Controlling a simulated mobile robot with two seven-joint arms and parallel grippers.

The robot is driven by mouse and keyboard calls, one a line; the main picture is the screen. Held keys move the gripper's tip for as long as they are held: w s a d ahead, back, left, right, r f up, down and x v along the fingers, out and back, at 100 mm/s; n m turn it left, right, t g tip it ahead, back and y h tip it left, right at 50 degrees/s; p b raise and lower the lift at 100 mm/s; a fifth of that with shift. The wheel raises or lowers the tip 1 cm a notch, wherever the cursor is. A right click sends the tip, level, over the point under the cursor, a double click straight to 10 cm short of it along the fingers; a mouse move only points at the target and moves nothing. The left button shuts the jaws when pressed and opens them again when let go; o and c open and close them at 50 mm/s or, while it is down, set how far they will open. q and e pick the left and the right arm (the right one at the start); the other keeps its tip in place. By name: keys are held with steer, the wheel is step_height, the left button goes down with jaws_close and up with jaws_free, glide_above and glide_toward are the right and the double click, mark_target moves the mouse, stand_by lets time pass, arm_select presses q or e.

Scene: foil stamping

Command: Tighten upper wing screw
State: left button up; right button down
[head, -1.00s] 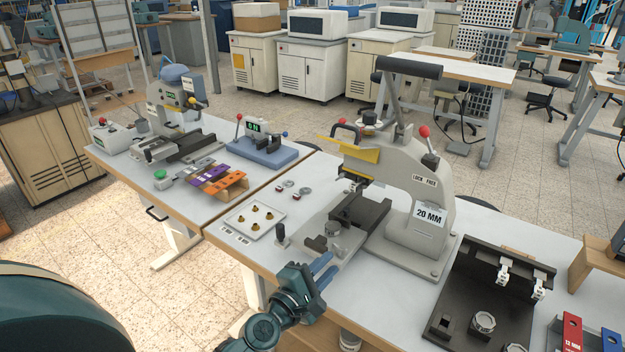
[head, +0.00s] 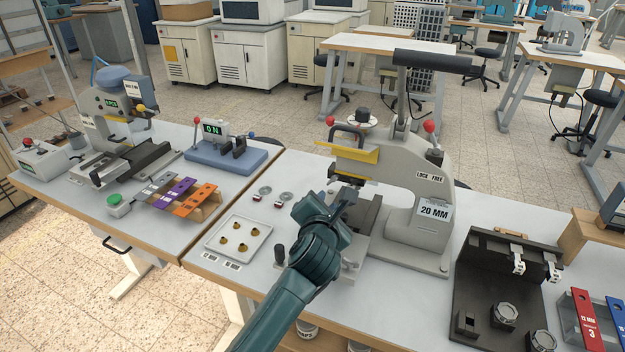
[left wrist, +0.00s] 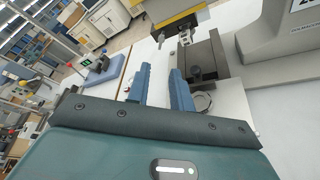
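The grey press (head: 405,195) marked "20 MM" stands on the table, with a yellow plate (head: 352,151) on its head. The yellow plate also shows at the top of the left wrist view (left wrist: 185,20). Small metal parts (left wrist: 185,38) sit under the press head, above a dark block (left wrist: 203,58); I cannot tell whether one is the upper wing screw. My left gripper (head: 338,192) is in front of the press, below its head. In the left wrist view its two blue fingers (left wrist: 160,76) are apart with nothing between them. The gripper hides part of the press bed. My right gripper is not in view.
A tray with brass parts (head: 262,232) lies left of the press. A black fixture (head: 492,262) and red and blue bars (head: 585,322) lie to the right. A second press (head: 118,118) and a blue stand (head: 228,157) are on the left table.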

mark_target(331, 182)
arm_select(q)
steer(key=b+x, duration=0.2)
steer(key=x, duration=1.1)
steer(key=shift+d, duration=0.15)
steer(key=shift+c, duration=0.2)
jaws_close()
